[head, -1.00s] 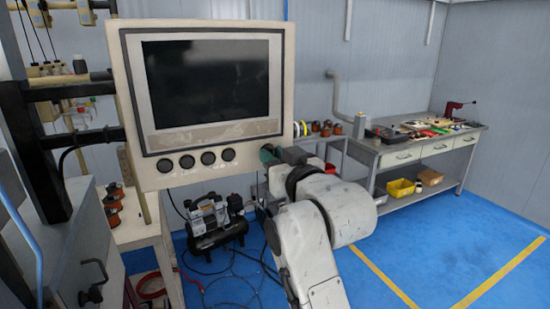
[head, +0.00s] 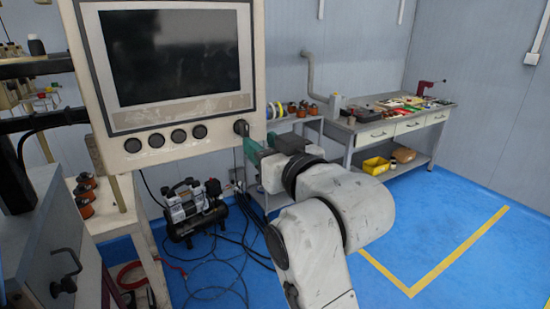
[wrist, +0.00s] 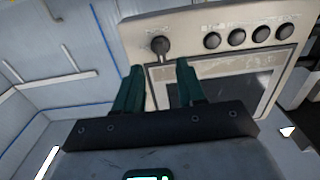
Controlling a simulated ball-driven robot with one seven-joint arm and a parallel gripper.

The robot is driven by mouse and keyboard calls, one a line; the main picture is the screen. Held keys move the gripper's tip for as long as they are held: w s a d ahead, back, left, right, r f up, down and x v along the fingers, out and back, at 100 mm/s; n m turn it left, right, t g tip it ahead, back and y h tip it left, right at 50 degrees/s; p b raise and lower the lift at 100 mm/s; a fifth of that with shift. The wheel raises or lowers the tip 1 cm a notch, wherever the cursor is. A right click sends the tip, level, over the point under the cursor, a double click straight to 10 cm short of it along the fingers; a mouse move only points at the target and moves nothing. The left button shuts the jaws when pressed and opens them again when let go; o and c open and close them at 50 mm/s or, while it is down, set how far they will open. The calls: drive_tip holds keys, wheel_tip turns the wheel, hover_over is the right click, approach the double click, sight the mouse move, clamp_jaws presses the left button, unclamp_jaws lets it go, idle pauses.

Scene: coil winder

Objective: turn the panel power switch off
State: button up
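The control panel (head: 85,62) is a cream housing with a dark screen, seen upper left in the head view and upside down in the wrist view. Its power switch, a dark rotary knob (head: 241,127), is at the panel's lower right corner. The knob also shows in the wrist view (wrist: 160,45), just beyond and roughly between my fingertips. My gripper (wrist: 158,65) has two green fingers, spread apart with nothing between them. In the head view my gripper (head: 251,148) is just below and right of the knob, apart from it. I cannot tell the switch's setting.
A row of several round black buttons (head: 178,136) runs along the panel's lower edge beside the knob. A compressor (head: 195,208) with loose cables stands on the floor below. A workbench (head: 380,128) is at the back right. The blue floor on the right is clear.

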drive_tip(key=shift+v, duration=2.05)
drive_tip(key=s+d+f+m+g+h, duration=0.1)
drive_tip(key=s+d+f+g+h, duration=0.3)
drive_tip(key=f, duration=0.6)
drive_tip(key=s+d+f+m+h, duration=0.1)
drive_tip(key=s+d+f+m, duration=0.1)
drive_tip(key=d+f, duration=0.6)
drive_tip(key=s+d+f+m+g+h, duration=0.15)
drive_tip(key=d+f, duration=0.25)
drive_tip(key=f, duration=0.7)
drive_tip(key=s+d+f+m+g+h, duration=0.1)
drive_tip(key=s+d+f, duration=0.3)
drive_tip(key=s, duration=0.5)
drive_tip(key=s+d+f+m+g+h, duration=0.1)
drive_tip(key=s+d+f+g, duration=0.3)
drive_tip(key=s+f, duration=0.3)
drive_tip(key=s+d+f+m+g+h, duration=0.1)
drive_tip(key=s+d+f+g, duration=0.2)
drive_tip(key=s, duration=1)
wheel_tip(320, 180, down, 3)
drive_tip(key=d, duration=0.3)
drive_tip(key=shift+h, duration=0.35)
drive_tip(key=shift+f+g, duration=0.15)
drive_tip(key=shift+g, duration=0.1)
